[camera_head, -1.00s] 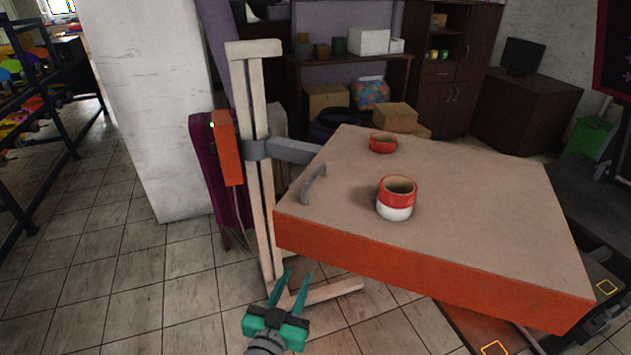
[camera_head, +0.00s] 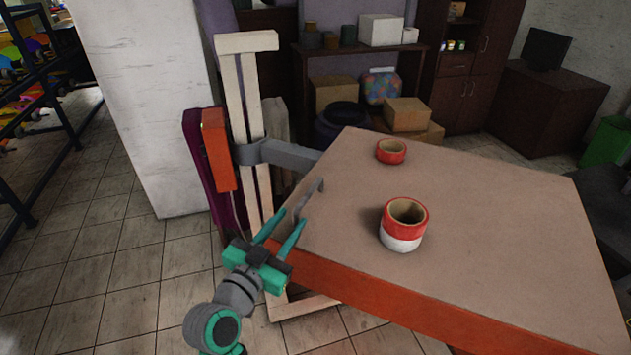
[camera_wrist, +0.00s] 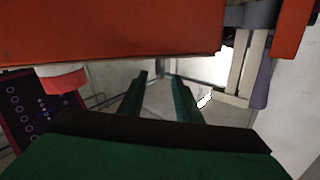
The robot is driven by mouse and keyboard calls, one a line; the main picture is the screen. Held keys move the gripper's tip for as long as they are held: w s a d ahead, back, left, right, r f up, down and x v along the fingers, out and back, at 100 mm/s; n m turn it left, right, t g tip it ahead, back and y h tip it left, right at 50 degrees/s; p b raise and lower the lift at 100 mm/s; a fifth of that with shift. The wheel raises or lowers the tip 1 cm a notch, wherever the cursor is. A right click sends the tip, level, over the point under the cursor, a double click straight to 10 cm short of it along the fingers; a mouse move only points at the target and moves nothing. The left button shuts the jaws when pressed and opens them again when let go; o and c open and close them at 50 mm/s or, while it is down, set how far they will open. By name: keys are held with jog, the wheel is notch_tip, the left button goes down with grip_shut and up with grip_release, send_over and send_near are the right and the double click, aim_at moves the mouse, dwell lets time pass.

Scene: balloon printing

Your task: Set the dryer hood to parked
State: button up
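The dryer hood (camera_head: 480,215) is a broad slab with a brown top and orange sides, joined by a grey arm (camera_head: 285,155) to a pale upright post (camera_head: 243,110). A grey bar handle (camera_head: 308,200) stands on its left edge. My gripper (camera_head: 291,217), green with two parted fingers, is open with its tips close to the handle in the head view. I cannot tell whether they touch it. In the wrist view the open fingers (camera_wrist: 160,76) have nothing between them, and the hood's orange side (camera_wrist: 110,35) fills the top.
Two red tape rolls, a smaller one (camera_head: 391,151) and a red-and-white one (camera_head: 404,225), sit on the hood. An orange box (camera_head: 218,150) is on the post's left. A white pillar (camera_head: 145,110) and a dark rack (camera_head: 40,110) stand at left. Tiled floor (camera_head: 90,270) between them is clear.

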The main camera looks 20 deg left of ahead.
send_near(319, 179)
jog(key=w, duration=0.3)
jog(key=w+f, duration=0.1)
jog(key=w, duration=0.1)
jog(key=shift+w+d, duration=0.2)
jog(key=shift+d, duration=0.15)
jog(key=shift+a, duration=0.1)
grip_shut()
